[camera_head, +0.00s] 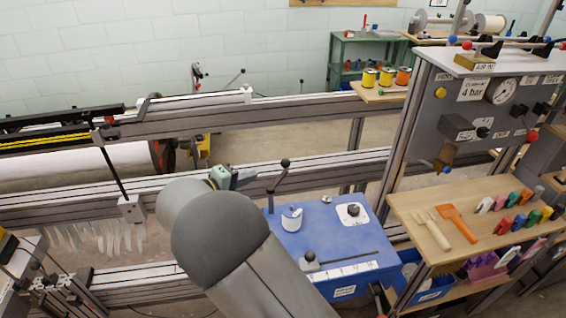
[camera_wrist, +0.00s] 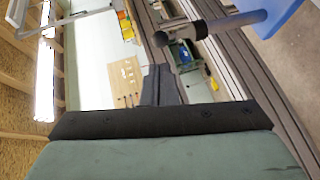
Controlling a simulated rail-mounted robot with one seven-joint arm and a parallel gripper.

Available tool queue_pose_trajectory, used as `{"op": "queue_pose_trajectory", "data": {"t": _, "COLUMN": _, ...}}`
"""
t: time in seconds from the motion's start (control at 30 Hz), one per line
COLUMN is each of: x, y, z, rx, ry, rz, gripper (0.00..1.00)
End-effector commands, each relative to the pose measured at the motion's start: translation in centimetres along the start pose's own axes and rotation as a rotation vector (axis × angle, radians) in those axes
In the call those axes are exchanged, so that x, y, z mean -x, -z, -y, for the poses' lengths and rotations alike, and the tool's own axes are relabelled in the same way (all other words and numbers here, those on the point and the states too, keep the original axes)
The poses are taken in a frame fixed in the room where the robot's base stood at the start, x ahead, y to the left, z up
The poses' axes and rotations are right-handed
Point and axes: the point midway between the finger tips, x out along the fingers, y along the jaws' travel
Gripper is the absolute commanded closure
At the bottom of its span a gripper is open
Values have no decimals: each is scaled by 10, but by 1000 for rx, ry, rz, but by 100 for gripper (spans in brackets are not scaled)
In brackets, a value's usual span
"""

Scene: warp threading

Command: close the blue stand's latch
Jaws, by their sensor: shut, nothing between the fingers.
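The blue stand (camera_head: 336,238) is at the middle right in the head view. On it are a white cup-like part (camera_head: 291,219), a round dark knob on a white plate (camera_head: 353,211), and a dark knob on a small block (camera_head: 310,259) beside a thin slot. A lever with a dark ball end (camera_head: 284,164) rises at its back left corner. I cannot tell which part is the latch. My gripper (camera_head: 232,178) is left of the lever, partly hidden by my arm. In the wrist view my fingers (camera_wrist: 164,86) are together and empty. A blue surface (camera_wrist: 268,14) shows at the top right.
Long grey rails (camera_head: 330,107) cross behind the stand. A wooden shelf (camera_head: 470,205) with forks and coloured clips is right of it. A grey gauge panel (camera_head: 480,100) stands above that shelf. A grey rod (camera_wrist: 235,22) lies close to my fingers in the wrist view.

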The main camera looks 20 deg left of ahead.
Motion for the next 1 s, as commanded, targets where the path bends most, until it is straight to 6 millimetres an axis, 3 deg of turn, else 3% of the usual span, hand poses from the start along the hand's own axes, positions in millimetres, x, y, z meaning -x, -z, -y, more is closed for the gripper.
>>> {"op": "queue_pose_trajectory", "data": {"t": 0.1, "x": 27, "y": 25, "z": 12, "rx": -2, "ry": -61, "rz": -84, "gripper": 100}}
{"op": "queue_pose_trajectory", "data": {"t": 0.2, "x": 36, "y": 34, "z": 16, "rx": -8, "ry": -83, "rz": -116, "gripper": 100}}
{"op": "queue_pose_trajectory", "data": {"t": 0.57, "x": 37, "y": 35, "z": 17, "rx": -8, "ry": -87, "rz": -120, "gripper": 100}}
{"op": "queue_pose_trajectory", "data": {"t": 0.77, "x": 18, "y": 36, "z": 14, "rx": -6, "ry": -87, "rz": -116, "gripper": 100}}
{"op": "queue_pose_trajectory", "data": {"t": 1.0, "x": -32, "y": 42, "z": 8, "rx": -7, "ry": -87, "rz": -115, "gripper": 100}}
